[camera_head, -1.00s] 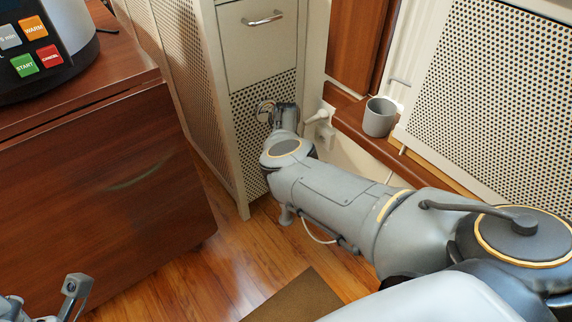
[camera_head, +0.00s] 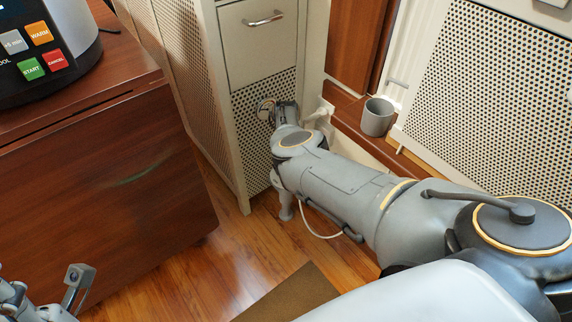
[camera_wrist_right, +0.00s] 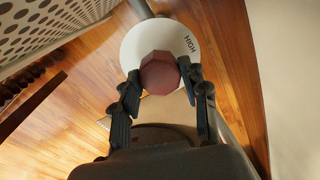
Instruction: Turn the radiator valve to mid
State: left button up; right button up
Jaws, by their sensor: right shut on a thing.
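The radiator valve shows in the right wrist view as a dark red faceted knob (camera_wrist_right: 160,73) in front of a white round dial (camera_wrist_right: 136,45). The word HIGH is printed on the dial's right side; no other marking or pointer is readable. My right gripper (camera_wrist_right: 161,80) is shut on the knob, one finger on each side. In the head view my right gripper (camera_head: 270,112) is at the perforated front panel below a drawer, and the knob is hidden there. My left gripper (camera_head: 76,286) is partly visible at the lower left, away from the valve; its opening is unclear.
A white cabinet (camera_head: 259,50) with a drawer handle stands behind my right gripper. A grey mug (camera_head: 377,117) sits on a wooden ledge to the right. A brown wooden cabinet (camera_head: 100,190) carries a cooker (camera_head: 50,45) at left.

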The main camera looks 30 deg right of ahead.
jog(key=o, duration=1.2)
jog(key=shift+c, duration=0.2)
jog(key=shift+r, duration=0.15)
jog(key=shift+r, duration=3.6)
